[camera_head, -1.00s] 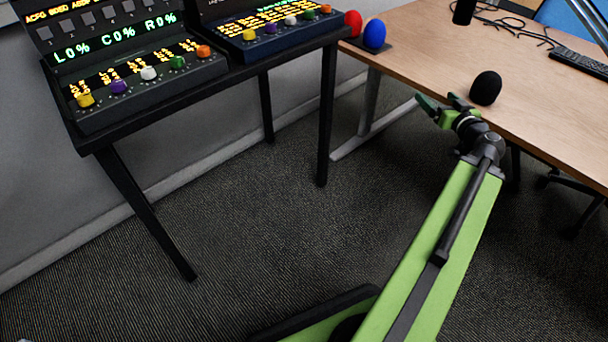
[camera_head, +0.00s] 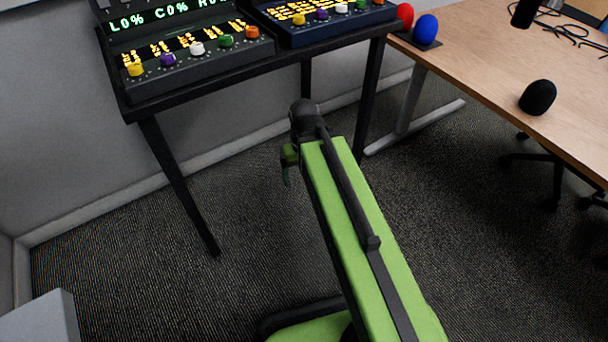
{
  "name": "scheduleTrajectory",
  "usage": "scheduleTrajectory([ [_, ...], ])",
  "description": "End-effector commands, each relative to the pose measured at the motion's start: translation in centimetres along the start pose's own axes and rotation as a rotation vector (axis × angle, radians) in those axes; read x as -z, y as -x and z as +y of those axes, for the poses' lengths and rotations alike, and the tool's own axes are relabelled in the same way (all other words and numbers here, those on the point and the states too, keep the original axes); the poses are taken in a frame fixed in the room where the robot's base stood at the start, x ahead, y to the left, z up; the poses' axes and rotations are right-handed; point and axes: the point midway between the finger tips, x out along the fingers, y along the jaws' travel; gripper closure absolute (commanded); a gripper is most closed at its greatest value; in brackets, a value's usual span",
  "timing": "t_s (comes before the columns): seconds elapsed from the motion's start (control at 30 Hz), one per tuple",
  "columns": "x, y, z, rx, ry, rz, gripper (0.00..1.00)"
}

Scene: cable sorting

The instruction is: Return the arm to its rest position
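My green arm reaches up from the bottom of the head view. Its end, with my gripper (camera_head: 288,170), hangs in front of the black table, over the carpet. Only a small green part of the gripper shows at the left of the wrist. The arm and wrist hide the rest, so its opening cannot be made out. I see nothing held in the visible part.
A black table (camera_head: 190,88) with two knob consoles (camera_head: 195,60) stands behind the arm. A wooden desk (camera_head: 480,70) at right bears a black foam ball (camera_head: 538,97), a blue ball (camera_head: 426,28) and a red ball (camera_head: 404,15). The carpet (camera_head: 130,270) at left is open.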

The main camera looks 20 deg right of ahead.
Motion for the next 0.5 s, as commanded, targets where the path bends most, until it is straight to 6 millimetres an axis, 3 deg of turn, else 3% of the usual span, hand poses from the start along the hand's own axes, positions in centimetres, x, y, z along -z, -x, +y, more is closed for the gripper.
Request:
scheduleTrajectory([
  [0.13,0.0,0.6,0.0,0.001,0.001,0.001,0.09],
  [0.27,0.0,3.8,0.0,0.002,0.001,0.002,0.09],
  [0.37,0.0,8.0,0.0,0.002,0.002,0.002,0.09],
  [0.5,0.0,15.2,-0.1,0.003,0.003,0.002,0.09],
])
